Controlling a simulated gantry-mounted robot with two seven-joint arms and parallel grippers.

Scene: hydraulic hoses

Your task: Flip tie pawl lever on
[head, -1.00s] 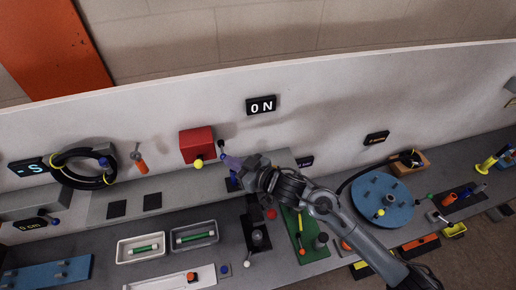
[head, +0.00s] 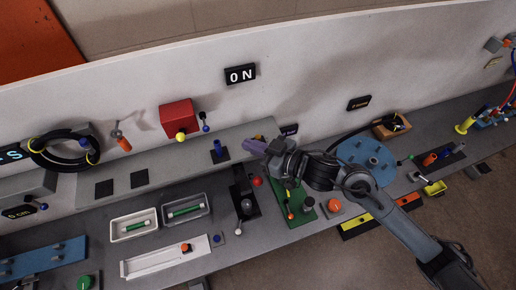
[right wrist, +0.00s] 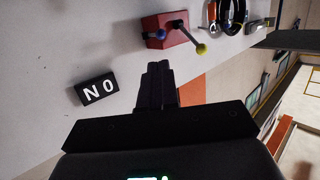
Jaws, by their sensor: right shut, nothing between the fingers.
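No label shows which is the tie pawl lever. A black sign (head: 240,74) above reads "ON". My right gripper (head: 250,146) is shut and empty, right of and below the blue knob, apart from it. In the right wrist view its closed fingers (right wrist: 157,78) point toward the red box (right wrist: 172,29), with the blue knob (right wrist: 162,34) and yellow knob (right wrist: 201,48) beyond. My left gripper is not in view.
A blue block with a post (head: 219,153) stands on the grey ledge near my gripper. A red-knobbed lever (head: 257,182), a green board (head: 294,210) and a blue disc (head: 365,160) lie around my right arm. A black hose coil (head: 62,151) hangs at left.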

